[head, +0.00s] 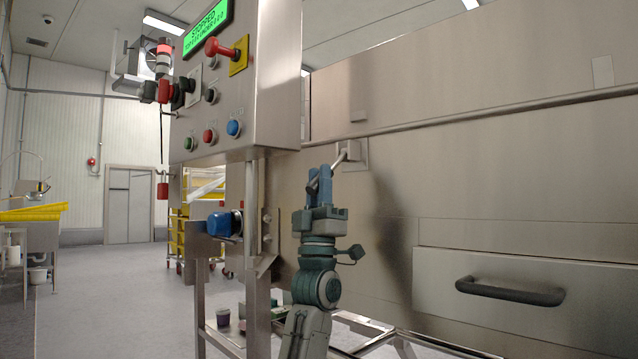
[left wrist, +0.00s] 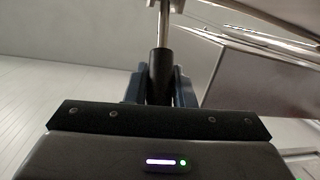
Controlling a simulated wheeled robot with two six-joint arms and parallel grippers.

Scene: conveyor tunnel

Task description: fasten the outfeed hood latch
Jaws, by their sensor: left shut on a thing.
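The hood latch (head: 354,154) is a small metal plate with a short lever on the steel side of the machine, right of the control box. My left gripper (head: 320,184) reaches up from below and is shut on the lever. In the left wrist view, the latch lever (left wrist: 161,66) is a metal rod with a black grip, and the grip stands between the two blue fingers of my left gripper (left wrist: 159,90). The fingers hide part of the grip. Whether the latch hooks onto anything cannot be told. My right gripper is not in view.
The control box (head: 245,110) with a red rotary switch and several buttons hangs close at the left of the gripper. A drawer-like panel (head: 440,265) with a dark handle (head: 510,291) is at the lower right. Open floor (head: 110,310) lies to the left.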

